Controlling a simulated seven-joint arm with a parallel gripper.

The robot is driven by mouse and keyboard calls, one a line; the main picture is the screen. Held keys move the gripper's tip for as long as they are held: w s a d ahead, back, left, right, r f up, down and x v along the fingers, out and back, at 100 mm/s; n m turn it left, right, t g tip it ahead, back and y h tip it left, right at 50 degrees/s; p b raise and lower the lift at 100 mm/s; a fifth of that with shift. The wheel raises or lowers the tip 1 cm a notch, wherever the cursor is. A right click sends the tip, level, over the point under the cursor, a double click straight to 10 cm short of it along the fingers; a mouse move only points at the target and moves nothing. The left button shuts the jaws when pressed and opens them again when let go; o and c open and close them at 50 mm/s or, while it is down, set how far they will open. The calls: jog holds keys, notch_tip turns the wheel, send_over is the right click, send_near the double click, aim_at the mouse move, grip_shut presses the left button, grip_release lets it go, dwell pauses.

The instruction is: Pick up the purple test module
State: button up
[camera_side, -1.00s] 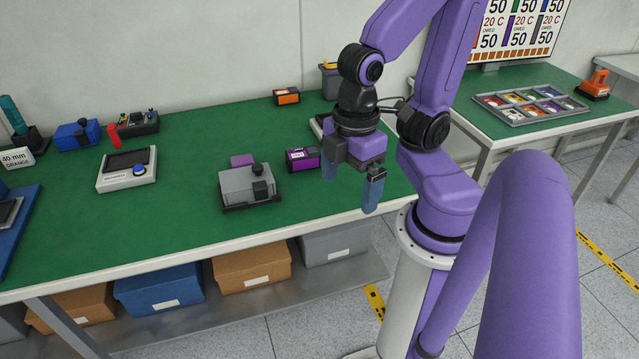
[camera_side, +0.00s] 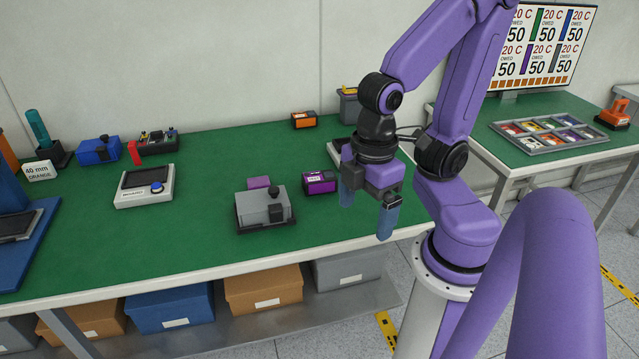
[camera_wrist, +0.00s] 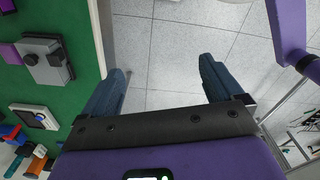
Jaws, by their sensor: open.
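The likely purple test module (camera_side: 320,182) is a small dark box with a purple face and a pale label. It lies on the green bench top, right of a grey device. At the top left corner of the wrist view, a dark and purple piece (camera_wrist: 6,6) may be the same box, mostly cut off. My gripper (camera_side: 366,220) points down with its blue fingers apart and nothing between them. It hangs to the right of the module, by the bench's front edge. In the wrist view, only floor tiles show between the fingers (camera_wrist: 161,66).
The grey device (camera_side: 264,209) stands left of the module, with a flat purple block (camera_side: 259,182) behind it. An orange-faced box (camera_side: 303,120) and a grey bin (camera_side: 349,105) stand at the back. A white device (camera_side: 145,187) sits further left. Bench between them is clear.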

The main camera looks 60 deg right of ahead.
jog(key=w+d+m, duration=0.1)
jog(key=w, duration=1)
jog(key=m, duration=0.3)
send_over(320, 176)
notch_tip(320, 176, down, 6)
jog(key=f, duration=1.1)
jog(key=shift+s+a, duration=0.15)
jog(key=shift+a, duration=0.1)
jog(key=shift+w+d+f, duration=0.1)
jog(key=shift+f, duration=1.3)
jog(key=shift+w+d+f, duration=0.1)
jog(key=shift+f, duration=1.25)
jog(key=c, duration=1.2)
